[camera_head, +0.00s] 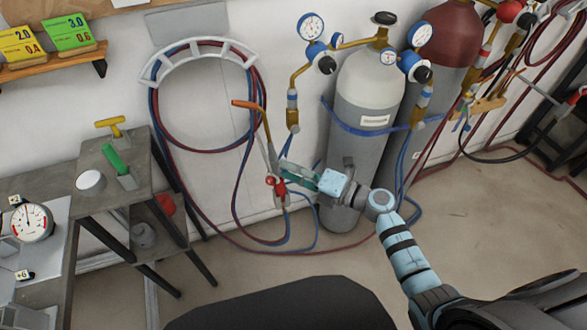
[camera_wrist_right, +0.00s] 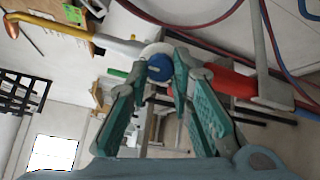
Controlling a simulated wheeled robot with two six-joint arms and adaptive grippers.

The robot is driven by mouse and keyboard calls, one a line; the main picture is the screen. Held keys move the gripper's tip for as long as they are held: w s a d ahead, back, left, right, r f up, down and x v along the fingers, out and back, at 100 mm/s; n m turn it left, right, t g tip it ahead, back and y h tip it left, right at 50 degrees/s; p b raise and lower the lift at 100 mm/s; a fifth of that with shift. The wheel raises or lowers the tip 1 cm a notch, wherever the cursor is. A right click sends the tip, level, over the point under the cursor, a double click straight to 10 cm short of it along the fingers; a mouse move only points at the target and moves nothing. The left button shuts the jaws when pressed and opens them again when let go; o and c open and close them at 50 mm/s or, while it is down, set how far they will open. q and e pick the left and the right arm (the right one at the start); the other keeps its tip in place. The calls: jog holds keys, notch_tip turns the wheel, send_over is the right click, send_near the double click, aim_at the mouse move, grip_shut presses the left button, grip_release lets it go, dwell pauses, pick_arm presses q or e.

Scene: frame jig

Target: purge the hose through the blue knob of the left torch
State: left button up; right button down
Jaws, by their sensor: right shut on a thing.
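The left torch (camera_head: 267,135) stands steeply in front of the wall, with a copper tip and a brass tube at its upper end. A red part (camera_head: 280,188) shows at its lower end, where hoses hang down. In the right wrist view the torch (camera_wrist_right: 118,44) lies across the top, with its blue knob (camera_wrist_right: 158,68) between my fingertips. My right gripper (camera_head: 296,172) reaches the torch from the right and is shut on the blue knob; the fingers also show in the right wrist view (camera_wrist_right: 160,85). In the head view the fingers hide the knob. My left gripper is out of view.
A grey cylinder (camera_head: 362,112) with gauges (camera_head: 311,27) stands close behind my right gripper, and a maroon cylinder (camera_head: 447,38) stands beside it. Red and blue hoses hang from a wall hanger (camera_head: 195,47) down to the floor. A workbench (camera_head: 90,150) with tools stands at the left.

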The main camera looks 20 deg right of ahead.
jog(key=c, duration=1.4)
grip_release()
jog(key=shift+d, duration=0.1)
jog(key=v, duration=1.2)
